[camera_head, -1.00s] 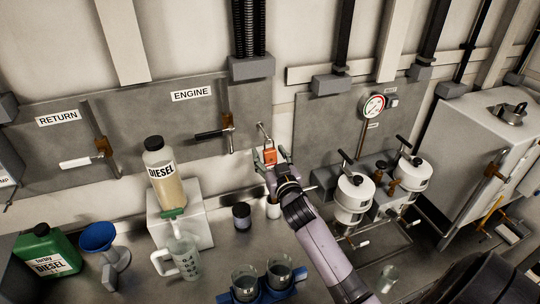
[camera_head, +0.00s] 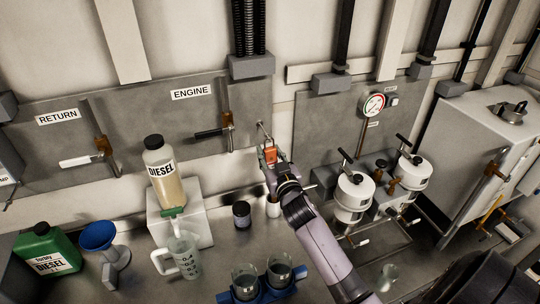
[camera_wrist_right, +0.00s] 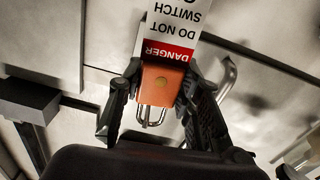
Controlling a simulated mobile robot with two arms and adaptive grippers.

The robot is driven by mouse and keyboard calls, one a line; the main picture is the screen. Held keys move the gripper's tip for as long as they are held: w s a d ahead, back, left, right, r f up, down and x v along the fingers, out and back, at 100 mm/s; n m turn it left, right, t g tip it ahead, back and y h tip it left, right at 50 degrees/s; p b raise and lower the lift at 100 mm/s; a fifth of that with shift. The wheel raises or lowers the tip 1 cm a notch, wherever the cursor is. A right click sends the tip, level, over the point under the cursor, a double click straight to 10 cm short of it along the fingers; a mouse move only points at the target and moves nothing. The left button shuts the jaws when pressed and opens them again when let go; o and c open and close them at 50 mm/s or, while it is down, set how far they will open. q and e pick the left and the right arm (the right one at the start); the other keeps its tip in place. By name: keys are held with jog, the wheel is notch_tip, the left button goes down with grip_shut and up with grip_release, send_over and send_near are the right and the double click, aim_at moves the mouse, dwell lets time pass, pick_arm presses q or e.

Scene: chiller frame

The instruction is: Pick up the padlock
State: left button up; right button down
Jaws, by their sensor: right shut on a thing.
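The orange padlock (camera_head: 271,155) is at the grey wall panel, right of the ENGINE label, just below a small metal hook (camera_head: 262,128). In the right wrist view its orange body (camera_wrist_right: 162,82) sits between my fingers, with the metal shackle (camera_wrist_right: 150,116) and a red and white DANGER tag (camera_wrist_right: 172,35). My right gripper (camera_head: 270,158) is shut on the padlock, with a finger against each side; the wrist view shows the same grip (camera_wrist_right: 160,80). I cannot tell whether the shackle still touches the hook. My left gripper is not in view.
Below on the bench are a diesel bottle (camera_head: 165,175) on a white block, a dark jar (camera_head: 241,215), a white cup (camera_head: 273,208) and a clear jug (camera_head: 184,260). White filter housings (camera_head: 352,195) stand right of my right arm.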

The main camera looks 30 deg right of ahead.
jog(key=shift+r+b, duration=0.35)
jog(key=shift+r, duration=0.45)
jog(key=b+v, duration=0.4)
jog(key=v, duration=1.4)
jog(key=shift+a, duration=0.1)
